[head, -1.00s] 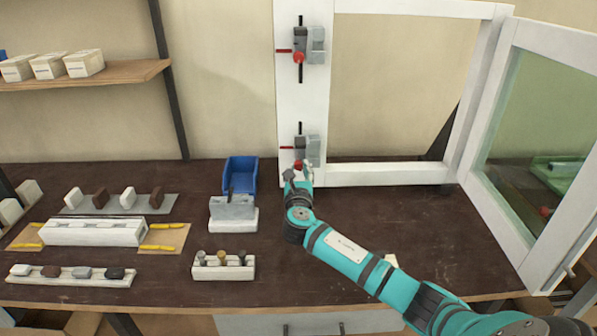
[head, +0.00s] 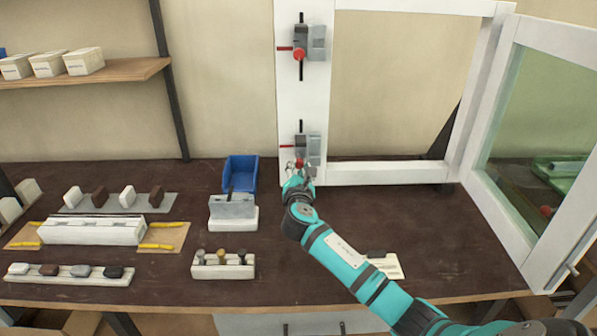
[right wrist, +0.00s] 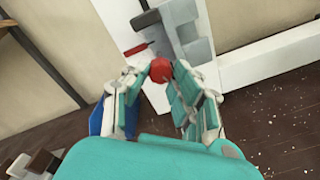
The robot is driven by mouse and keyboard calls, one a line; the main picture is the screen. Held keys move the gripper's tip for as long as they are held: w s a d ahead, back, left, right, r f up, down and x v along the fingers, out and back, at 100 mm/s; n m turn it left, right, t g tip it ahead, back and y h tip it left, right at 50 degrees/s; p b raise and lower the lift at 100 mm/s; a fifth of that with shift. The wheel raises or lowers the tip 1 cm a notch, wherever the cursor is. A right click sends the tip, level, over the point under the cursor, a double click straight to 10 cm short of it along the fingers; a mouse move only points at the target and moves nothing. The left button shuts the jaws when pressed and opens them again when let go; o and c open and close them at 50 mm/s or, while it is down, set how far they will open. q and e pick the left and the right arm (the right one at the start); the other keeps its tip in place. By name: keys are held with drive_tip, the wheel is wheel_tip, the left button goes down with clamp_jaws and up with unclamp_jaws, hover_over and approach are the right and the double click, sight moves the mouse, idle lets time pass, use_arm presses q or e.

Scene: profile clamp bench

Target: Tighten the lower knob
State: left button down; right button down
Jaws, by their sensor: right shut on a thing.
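The lower knob (right wrist: 161,70) is a red ball below the grey lower clamp (head: 307,148) on the white frame post (head: 290,100). It also shows small in the head view (head: 299,163), partly covered by my gripper. My right gripper (right wrist: 162,72) is shut on the red knob, with a fingertip on each side of it. The same gripper shows in the head view (head: 299,172), reaching up to the knob from below. The upper clamp (head: 308,43) has its own red knob (head: 299,54), with nothing touching it. My left gripper is not in view.
A blue bin (head: 240,173) and a grey block on a white base (head: 233,212) stand left of my right arm. The open glazed sash (head: 530,150) stands at the right. The dark bench top (head: 400,220) is mostly clear around my right forearm.

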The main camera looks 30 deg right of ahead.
drive_tip(key=shift+m+b, duration=0.55)
drive_tip(key=shift+m, duration=1.65)
drive_tip(key=c, duration=1.1)
unclamp_jaws()
drive_tip(key=v, duration=1.2)
drive_tip(key=shift+r, duration=0.15)
